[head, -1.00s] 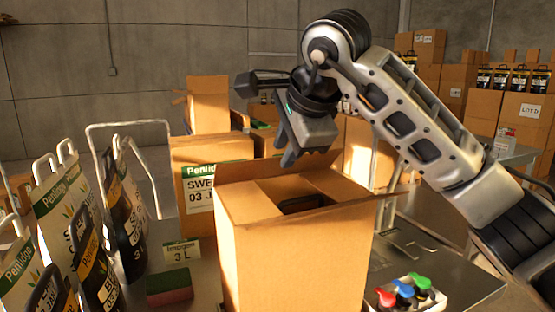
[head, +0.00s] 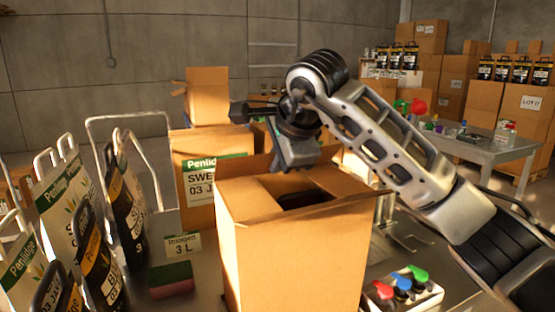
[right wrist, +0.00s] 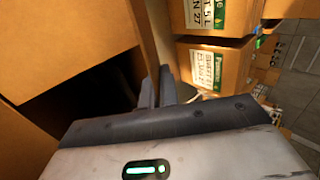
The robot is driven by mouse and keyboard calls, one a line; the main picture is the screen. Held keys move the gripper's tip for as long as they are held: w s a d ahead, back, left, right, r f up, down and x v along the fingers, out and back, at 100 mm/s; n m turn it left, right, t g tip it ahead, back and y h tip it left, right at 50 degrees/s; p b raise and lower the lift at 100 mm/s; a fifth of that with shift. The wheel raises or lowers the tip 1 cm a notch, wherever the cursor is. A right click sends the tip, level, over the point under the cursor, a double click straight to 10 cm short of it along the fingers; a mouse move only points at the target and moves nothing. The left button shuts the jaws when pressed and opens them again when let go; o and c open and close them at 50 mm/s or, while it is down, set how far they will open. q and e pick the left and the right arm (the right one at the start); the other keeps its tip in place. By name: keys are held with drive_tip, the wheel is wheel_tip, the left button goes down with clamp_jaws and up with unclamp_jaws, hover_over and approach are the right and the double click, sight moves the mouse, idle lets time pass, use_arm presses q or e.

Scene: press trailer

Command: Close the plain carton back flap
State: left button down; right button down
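The plain carton (head: 290,255) stands upright on the bench in the head view, its top partly open with a dark gap inside. Its back flap (head: 243,167) stands up along the far edge, and the gripper hides part of it. In the right wrist view the flap (right wrist: 147,35) is a brown strip running down to the fingertips, with the dark opening on the left. My right gripper (head: 290,165) points down at this flap, very close to it. Its fingers (right wrist: 157,88) look close together; whether they touch the flap is unclear. My left gripper is out of view.
A labelled carton (head: 193,205) stands behind on the left. Several printed bags (head: 100,255) stand at the left, with a sponge (head: 171,279) beside the carton.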

drive_tip(key=shift+f+t+b, duration=0.3)
drive_tip(key=shift+f+b, duration=0.1)
drive_tip(key=shift+b, duration=0.65)
drive_tip(key=shift+s+d+f+t+b, duration=0.15)
drive_tip(key=shift+f+t+b, duration=0.15)
drive_tip(key=shift+b, duration=0.75)
drive_tip(key=t+b, duration=0.1)
drive_tip(key=b, duration=0.1)
drive_tip(key=y+b, duration=0.1)
drive_tip(key=b, duration=0.2)
drive_tip(key=shift+s+f+t, duration=0.2)
drive_tip(key=shift+t, duration=0.2)
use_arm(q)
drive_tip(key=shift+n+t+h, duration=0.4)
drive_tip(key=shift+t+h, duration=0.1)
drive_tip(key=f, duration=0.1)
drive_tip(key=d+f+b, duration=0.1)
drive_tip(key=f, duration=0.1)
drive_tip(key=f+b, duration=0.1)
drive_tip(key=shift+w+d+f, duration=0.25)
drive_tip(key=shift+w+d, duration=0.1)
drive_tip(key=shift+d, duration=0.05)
use_arm(e)
drive_tip(key=shift+s+r+t, duration=0.1)
drive_tip(key=shift+r+t, duration=0.15)
drive_tip(key=shift+t, duration=0.35)
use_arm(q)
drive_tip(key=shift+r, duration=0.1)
